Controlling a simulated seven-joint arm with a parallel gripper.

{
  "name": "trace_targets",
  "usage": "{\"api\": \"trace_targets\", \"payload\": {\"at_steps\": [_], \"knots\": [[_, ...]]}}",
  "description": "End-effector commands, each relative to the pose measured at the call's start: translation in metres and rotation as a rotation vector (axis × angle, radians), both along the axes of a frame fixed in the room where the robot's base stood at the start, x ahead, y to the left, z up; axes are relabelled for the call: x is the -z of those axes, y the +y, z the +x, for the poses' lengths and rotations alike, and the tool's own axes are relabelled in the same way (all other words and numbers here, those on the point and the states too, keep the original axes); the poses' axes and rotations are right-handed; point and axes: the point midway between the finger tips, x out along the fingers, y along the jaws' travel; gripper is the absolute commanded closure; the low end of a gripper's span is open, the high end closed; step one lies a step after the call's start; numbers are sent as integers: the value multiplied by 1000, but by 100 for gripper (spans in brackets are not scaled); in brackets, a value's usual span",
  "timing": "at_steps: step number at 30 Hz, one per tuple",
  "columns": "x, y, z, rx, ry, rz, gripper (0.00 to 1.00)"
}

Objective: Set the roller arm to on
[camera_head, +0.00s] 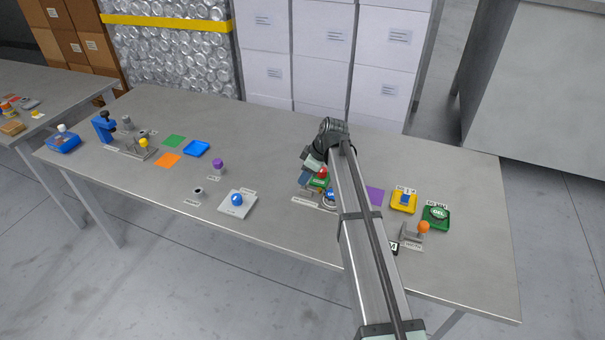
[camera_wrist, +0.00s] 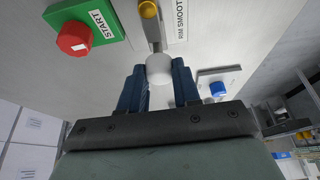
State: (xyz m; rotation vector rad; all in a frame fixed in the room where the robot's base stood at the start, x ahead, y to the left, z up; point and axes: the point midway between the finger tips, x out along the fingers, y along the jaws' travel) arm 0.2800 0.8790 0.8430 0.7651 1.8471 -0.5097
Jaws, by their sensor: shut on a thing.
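The roller arm shows in the wrist view as a grey bar with a white roller (camera_wrist: 159,69) at its near end and a yellow knob (camera_wrist: 148,9) at its far end. My gripper (camera_wrist: 160,72) is shut on the white roller, one blue finger on each side. In the head view my gripper (camera_head: 306,178) is low over the middle of the table, and it and my arm hide the roller arm. I cannot read an on or off mark.
A green START box (camera_wrist: 87,35) with a red button (camera_wrist: 73,39) stands close by in the wrist view. A white plate with a blue knob (camera_head: 237,199) lies to the left on the table (camera_head: 270,150). Yellow (camera_head: 403,202) and green (camera_head: 436,217) boxes stand to the right.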

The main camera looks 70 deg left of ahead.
Motion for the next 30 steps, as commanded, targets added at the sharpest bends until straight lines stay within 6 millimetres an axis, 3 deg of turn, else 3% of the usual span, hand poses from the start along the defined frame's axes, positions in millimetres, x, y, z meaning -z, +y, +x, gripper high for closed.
{"api": "trace_targets", "payload": {"at_steps": [3,10,11,19,30], "knots": [[0,-12,11,1,1,-1,100],[0,-13,12,1,-1,-3,100],[0,-13,13,1,-2,-4,67],[0,-12,12,1,0,-2,42],[-6,-13,13,1,0,0,42]]}}
